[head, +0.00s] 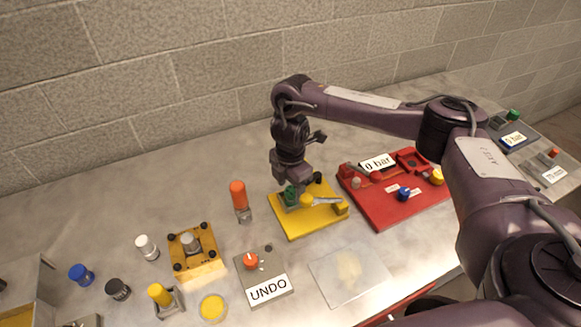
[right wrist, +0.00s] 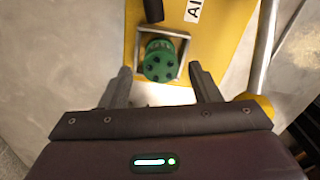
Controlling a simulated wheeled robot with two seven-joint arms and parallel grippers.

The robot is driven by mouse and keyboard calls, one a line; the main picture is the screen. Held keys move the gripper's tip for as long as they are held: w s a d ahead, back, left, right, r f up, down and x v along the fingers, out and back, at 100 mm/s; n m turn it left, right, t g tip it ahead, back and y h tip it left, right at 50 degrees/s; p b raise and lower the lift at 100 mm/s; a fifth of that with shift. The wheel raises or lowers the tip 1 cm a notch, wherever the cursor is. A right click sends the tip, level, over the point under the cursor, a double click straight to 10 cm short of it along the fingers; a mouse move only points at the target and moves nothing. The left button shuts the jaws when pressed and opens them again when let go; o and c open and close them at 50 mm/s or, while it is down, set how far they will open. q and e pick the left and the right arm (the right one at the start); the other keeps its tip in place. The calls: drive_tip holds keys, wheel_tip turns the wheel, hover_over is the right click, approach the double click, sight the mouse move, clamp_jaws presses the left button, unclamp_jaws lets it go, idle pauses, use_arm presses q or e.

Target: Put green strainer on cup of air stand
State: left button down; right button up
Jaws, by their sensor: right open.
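The green strainer (head: 291,198) is at the left end of the yellow air stand (head: 296,226). In the right wrist view the strainer (right wrist: 160,62) is a round green part with dark dots on its face, beside or inside a square metal frame (right wrist: 185,50) on the yellow plate (right wrist: 225,40). The frames do not show clearly whether it is seated on a cup. My right gripper (right wrist: 161,72) is open, its fingers apart on either side of the strainer with visible gaps. In the head view this gripper (head: 290,188) is right above the strainer. My left gripper is not in view.
A red stand (head: 385,212) with a "0 bar" sign is to the right. An orange-topped part (head: 238,195) stands left of the yellow stand.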

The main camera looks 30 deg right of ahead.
sight(291, 191)
wheel_tip(291, 191, up, 10)
drive_tip(key=p, duration=0.1)
drive_tip(key=shift+r, duration=0.2)
idle(0.5)
